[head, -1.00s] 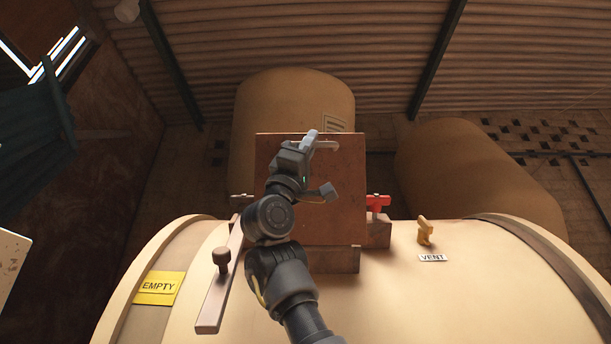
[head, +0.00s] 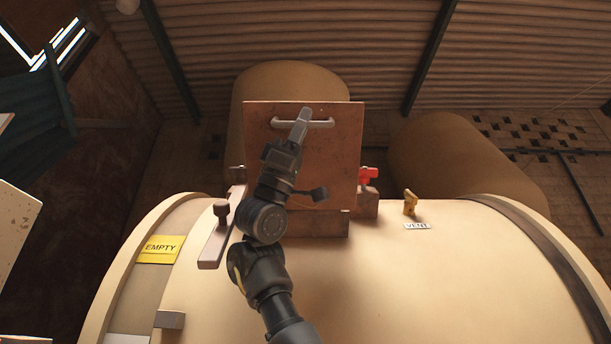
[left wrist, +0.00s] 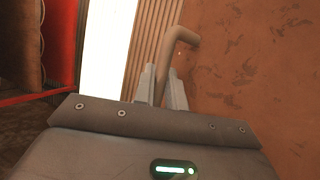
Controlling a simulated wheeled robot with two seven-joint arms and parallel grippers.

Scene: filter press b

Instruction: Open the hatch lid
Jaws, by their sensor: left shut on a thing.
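The hatch lid (head: 330,165) is a square rust-brown plate. It stands raised, close to upright, at the top of the cream tank (head: 370,275). A pale bar handle (head: 322,124) runs across its upper part. My left gripper (head: 300,122) is shut on the left part of this handle. In the left wrist view the fingers (left wrist: 164,85) close around the grey handle (left wrist: 182,38), beside the rusty lid face (left wrist: 250,70). My left arm hides part of the lid's lower left. My right gripper is not in view.
A brown bar with a knob (head: 221,212) lies left of the lid. A red clamp (head: 368,175) sits at its right. Large tan vessels (head: 455,160) stand behind.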

